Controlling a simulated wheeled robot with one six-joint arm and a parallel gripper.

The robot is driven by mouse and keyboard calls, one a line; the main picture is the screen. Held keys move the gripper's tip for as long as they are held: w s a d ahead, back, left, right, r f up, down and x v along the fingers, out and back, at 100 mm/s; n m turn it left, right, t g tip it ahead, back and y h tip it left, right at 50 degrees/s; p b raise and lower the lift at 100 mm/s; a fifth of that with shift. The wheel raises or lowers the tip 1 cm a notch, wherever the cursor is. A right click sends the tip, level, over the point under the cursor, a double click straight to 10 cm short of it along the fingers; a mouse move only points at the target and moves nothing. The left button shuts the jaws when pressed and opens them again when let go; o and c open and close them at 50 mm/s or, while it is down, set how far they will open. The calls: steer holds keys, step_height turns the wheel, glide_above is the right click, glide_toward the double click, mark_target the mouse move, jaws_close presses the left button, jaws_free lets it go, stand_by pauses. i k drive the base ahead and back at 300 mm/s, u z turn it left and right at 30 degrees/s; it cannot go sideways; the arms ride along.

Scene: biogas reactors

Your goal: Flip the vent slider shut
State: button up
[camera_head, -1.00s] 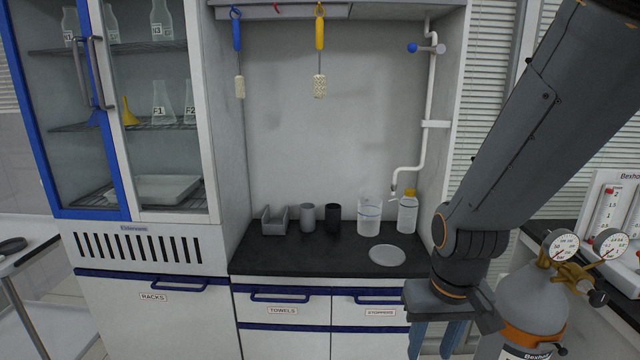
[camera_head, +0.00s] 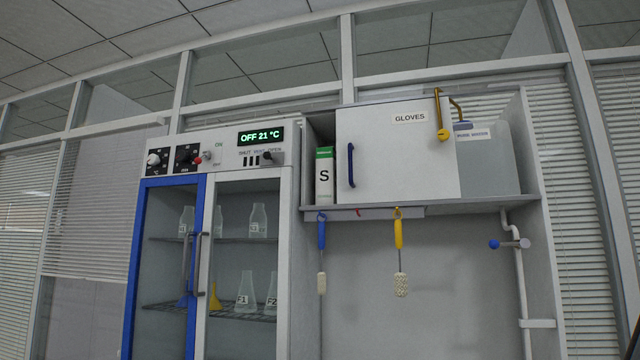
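The vent slider (camera_head: 267,157) is a small dark knob on the white control panel (camera_head: 222,157) at the top of the drying cabinet. It sits at the right end of its marking, under the word OPEN. The word SHUT is at the left end, and several dark vent slots (camera_head: 251,161) lie to the left of the knob. My gripper is out of view; only a dark sliver, perhaps of my arm, shows at the bottom right edge.
Above the slider a display (camera_head: 261,136) reads OFF 21 °C. Two black dials and a red-tipped switch (camera_head: 202,157) are to its left. The cabinet's glass doors (camera_head: 245,235) are below. A shelf with a GLOVES cupboard (camera_head: 395,150) stands to the right.

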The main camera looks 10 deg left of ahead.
mark_target(269, 157)
steer(key=u, duration=1.9)
steer(key=i, duration=0.85)
steer(key=z, duration=1.8)
